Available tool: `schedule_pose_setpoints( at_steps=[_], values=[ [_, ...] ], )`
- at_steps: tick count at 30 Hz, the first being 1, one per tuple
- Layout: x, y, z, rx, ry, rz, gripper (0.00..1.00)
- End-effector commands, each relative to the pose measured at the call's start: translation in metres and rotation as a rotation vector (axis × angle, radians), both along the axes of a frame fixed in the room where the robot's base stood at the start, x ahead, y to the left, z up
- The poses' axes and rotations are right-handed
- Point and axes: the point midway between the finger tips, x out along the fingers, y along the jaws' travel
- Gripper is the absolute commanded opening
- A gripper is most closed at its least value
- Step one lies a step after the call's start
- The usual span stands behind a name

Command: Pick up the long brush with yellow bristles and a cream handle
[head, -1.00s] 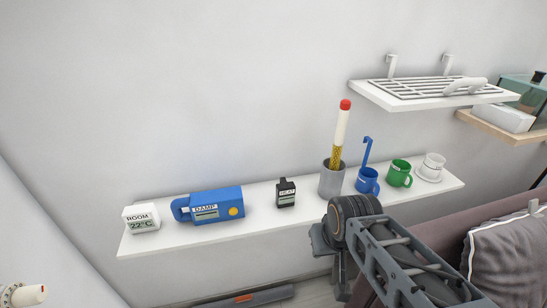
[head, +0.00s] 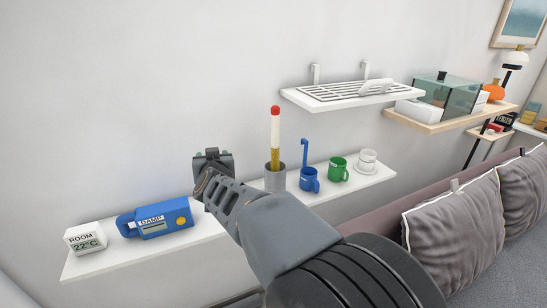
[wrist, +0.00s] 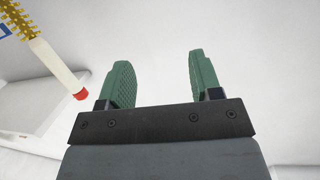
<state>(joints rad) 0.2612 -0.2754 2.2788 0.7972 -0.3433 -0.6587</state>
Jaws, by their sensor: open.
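The long brush (head: 275,128) stands upright, bristles down, in a grey cup (head: 275,179) on the white shelf. It has yellow bristles, a cream handle and a red tip. Its lower bristles are hidden in the cup. In the wrist view the brush (wrist: 57,66) shows at the upper left, outside the jaws. My gripper (wrist: 160,82) is open with nothing between its green fingers. In the head view my gripper is above the shelf, left of the brush and apart from it; its fingers are hard to make out there.
A rack shelf (head: 350,97) hangs above right. A sofa (head: 455,230) stands right.

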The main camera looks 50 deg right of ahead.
Motion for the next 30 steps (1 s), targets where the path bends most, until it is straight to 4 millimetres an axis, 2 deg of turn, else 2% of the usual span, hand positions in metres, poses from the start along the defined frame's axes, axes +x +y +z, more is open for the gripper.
schedule_pose_setpoints(
  at_steps=[1, 3, 7, 10, 14, 24, 30],
  values=[
    [-0.003, -0.025, 0.006, -0.032, -0.035, -0.109, 0.58],
    [-0.013, -0.055, 0.013, -0.077, -0.068, -0.255, 0.58],
    [-0.034, -0.094, 0.02, -0.136, -0.086, -0.471, 0.58],
    [-0.047, -0.111, 0.021, -0.163, -0.081, -0.58, 0.58],
    [-0.052, -0.131, 0.022, -0.179, -0.075, -0.649, 0.58],
    [-0.032, -0.185, 0.023, -0.181, -0.075, -0.66, 0.58],
    [-0.025, -0.199, 0.023, -0.18, -0.076, -0.657, 0.58]
  ],
)
